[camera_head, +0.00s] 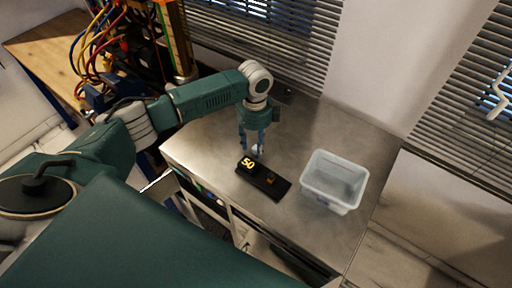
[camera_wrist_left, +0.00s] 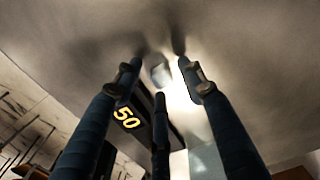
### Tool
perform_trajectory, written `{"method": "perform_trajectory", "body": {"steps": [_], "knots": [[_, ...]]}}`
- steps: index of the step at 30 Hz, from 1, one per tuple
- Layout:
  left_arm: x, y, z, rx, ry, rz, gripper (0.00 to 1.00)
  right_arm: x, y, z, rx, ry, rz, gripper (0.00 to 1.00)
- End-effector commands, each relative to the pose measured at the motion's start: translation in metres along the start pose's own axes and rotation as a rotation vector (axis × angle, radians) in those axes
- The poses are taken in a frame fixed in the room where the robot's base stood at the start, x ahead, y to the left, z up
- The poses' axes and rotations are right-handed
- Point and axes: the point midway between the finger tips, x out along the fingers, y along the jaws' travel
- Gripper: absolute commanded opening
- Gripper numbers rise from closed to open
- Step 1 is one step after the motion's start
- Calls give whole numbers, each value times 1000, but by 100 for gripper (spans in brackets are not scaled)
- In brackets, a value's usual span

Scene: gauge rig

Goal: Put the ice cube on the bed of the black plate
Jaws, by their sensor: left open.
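The ice cube (camera_head: 257,150) is a small pale, clear lump on the metal table, just behind the black plate. It also shows in the left wrist view (camera_wrist_left: 160,72), between the ends of my gripper's fingers. The black plate (camera_head: 280,188) lies flat on the table, with a yellow "50" at its left end and a small brownish-orange piece toward its right part. My left gripper (camera_head: 251,146) points down over the ice cube, open, with its fingers around the cube. Whether any finger touches the cube is unclear. My right gripper is not in view.
A clear plastic bin (camera_head: 335,181) stands on the metal table (camera_head: 215,145), right of the black plate. Window blinds and a wall bound the back. A rack with colored cables (camera_head: 130,45) stands at the upper left. The table is bare left of the plate.

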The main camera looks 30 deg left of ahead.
Motion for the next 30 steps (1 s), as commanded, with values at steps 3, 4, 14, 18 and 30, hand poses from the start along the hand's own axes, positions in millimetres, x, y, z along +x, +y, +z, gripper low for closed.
{"method": "perform_trajectory", "body": {"steps": [3,4,14,18,30], "knots": [[2,0,0,1,0,-1,41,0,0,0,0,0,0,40],[2,0,0,1,0,-1,41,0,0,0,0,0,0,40],[2,0,0,1,0,-1,10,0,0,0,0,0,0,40],[1,0,0,1,0,-2,10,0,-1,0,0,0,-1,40],[-6,-1,0,1,0,-4,8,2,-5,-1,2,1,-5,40]]}}
